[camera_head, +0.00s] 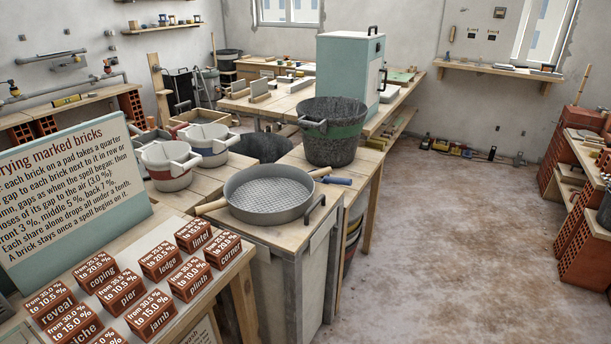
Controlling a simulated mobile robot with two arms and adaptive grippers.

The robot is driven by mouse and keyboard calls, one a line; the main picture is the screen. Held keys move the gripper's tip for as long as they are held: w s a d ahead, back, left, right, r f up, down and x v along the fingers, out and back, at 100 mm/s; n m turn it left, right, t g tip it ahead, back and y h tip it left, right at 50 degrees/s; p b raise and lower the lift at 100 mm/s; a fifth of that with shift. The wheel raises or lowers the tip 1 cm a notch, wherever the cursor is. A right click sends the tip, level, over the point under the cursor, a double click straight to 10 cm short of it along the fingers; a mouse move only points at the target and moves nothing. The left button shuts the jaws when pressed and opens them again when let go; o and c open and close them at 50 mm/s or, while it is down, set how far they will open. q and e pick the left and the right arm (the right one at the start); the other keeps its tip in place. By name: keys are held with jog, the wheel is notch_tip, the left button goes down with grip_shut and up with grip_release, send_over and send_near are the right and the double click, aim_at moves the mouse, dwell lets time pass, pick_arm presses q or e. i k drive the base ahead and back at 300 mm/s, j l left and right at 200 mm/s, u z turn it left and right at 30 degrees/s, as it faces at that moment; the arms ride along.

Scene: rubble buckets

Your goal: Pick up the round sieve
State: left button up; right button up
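The round sieve (269,193) is a grey metal pan with a mesh bottom. It sits on a wooden-topped stand (285,232) near the middle of the camera_head view. A wooden handle (211,207) shows at its left side, and a dark bracket handle (315,210) at its right front. Neither of my grippers is in view, and nothing holds the sieve.
A dark bucket with a green band (334,145) stands behind the sieve. A blue-handled tool (336,181) lies to its right. White buckets (168,182) stand at the left. Labelled bricks (161,260) and a sign (70,190) are front left.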

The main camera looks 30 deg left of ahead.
aim_at(274, 193)
jog(key=i+l+u, duration=0.15)
jog(key=i+u, duration=0.25)
jog(key=i, duration=0.15)
jog(key=i+l+u, duration=0.85)
jog(key=i, duration=0.15)
